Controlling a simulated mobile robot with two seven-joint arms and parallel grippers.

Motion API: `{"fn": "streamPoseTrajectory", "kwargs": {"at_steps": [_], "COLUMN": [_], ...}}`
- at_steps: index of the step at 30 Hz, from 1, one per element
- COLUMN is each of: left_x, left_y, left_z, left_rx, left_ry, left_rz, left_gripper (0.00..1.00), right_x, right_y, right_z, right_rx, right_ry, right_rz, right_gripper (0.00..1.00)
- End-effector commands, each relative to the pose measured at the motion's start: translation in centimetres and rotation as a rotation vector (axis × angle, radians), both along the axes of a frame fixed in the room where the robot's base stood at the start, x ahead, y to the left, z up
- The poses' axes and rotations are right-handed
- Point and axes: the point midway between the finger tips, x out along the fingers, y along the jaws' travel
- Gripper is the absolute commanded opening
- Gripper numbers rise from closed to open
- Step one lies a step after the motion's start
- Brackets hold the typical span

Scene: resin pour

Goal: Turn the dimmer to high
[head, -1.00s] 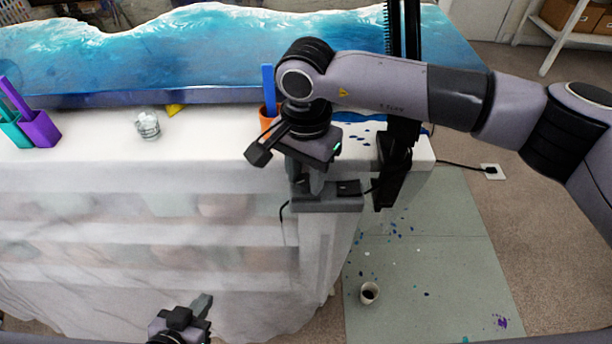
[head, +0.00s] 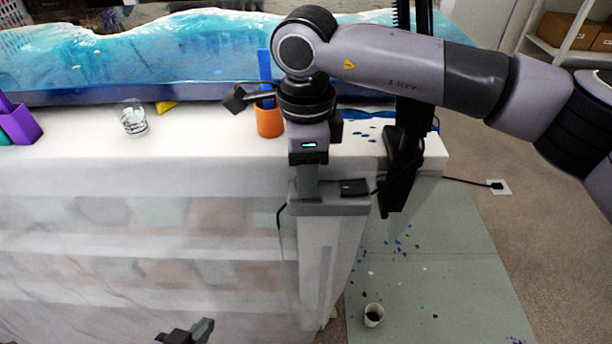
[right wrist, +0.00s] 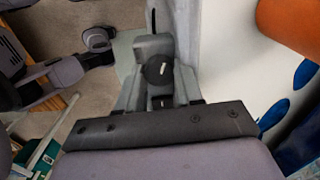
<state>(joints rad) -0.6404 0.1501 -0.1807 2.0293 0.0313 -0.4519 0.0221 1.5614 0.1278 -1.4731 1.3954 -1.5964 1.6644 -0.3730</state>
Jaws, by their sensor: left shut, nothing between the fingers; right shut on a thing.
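The dimmer (head: 335,208) is a grey box at the front right edge of the white-draped table in the head view. In the right wrist view the dimmer body (right wrist: 150,45) shows with its round black knob (right wrist: 158,71), which has a white mark. My right gripper (head: 307,188) points down onto the dimmer, shut on the knob; the head view hides the knob behind the fingers. The setting cannot be read. My left gripper (head: 190,331) is shut and empty, low in front of the table.
An orange cup (head: 269,120) with a blue stick stands just behind my right wrist. A clear glass (head: 134,118) and a purple holder (head: 22,125) are further left. A blue resin slab (head: 180,55) lies behind. A small cup (head: 374,315) stands on the floor mat.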

Motion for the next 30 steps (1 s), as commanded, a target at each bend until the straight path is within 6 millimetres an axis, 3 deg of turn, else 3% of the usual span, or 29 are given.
{"fn": "streamPoseTrajectory", "kwargs": {"at_steps": [15, 30], "left_x": [0.3, 0.3], "left_y": [-0.1, -0.2], "left_z": [-1.8, -2.5], "left_rx": [-0.004, -0.006], "left_ry": [-0.005, -0.008], "left_rz": [-0.004, -0.003], "left_gripper": [0.00, 0.00], "right_x": [0.0, 0.0], "right_y": [0.1, 0.0], "right_z": [0.0, 0.1], "right_rx": [0.002, 0.002], "right_ry": [-0.002, -0.002], "right_rz": [-0.450, -0.642], "right_gripper": [0.05, 0.05]}}
